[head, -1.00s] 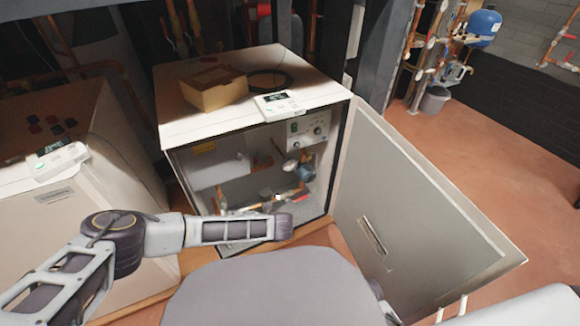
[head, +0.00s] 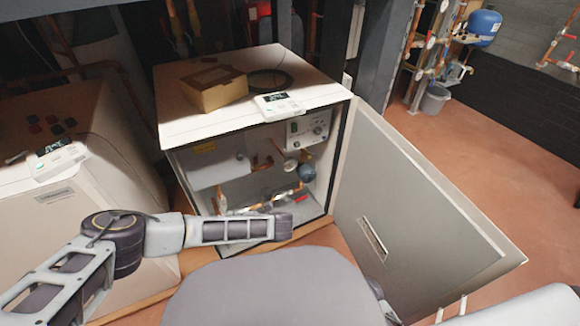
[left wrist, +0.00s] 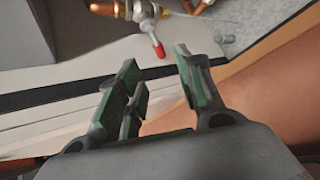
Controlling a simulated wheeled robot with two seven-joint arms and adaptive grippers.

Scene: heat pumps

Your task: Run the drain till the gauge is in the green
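The open heat pump cabinet (head: 240,135) stands in the middle of the head view. Inside are copper pipes, a round blue part (head: 307,172) and a small white-faced dial (head: 290,165), likely the gauge. Its reading is too small to make out. A red handle (head: 300,199) sits low on the right of the pipework. The left wrist view shows a red-tipped lever (left wrist: 155,42) on a brass valve, beyond the fingers and apart from them. My left gripper (left wrist: 160,80) is open and empty, in front of the cabinet's lower opening. My right gripper is not in view.
The cabinet door (head: 415,200) is swung open to the right. A cardboard box (head: 214,90) and a white controller (head: 278,104) lie on the cabinet top. Another unit (head: 75,190) stands at left. A grey bucket (head: 435,98) stands behind, with clear floor at right.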

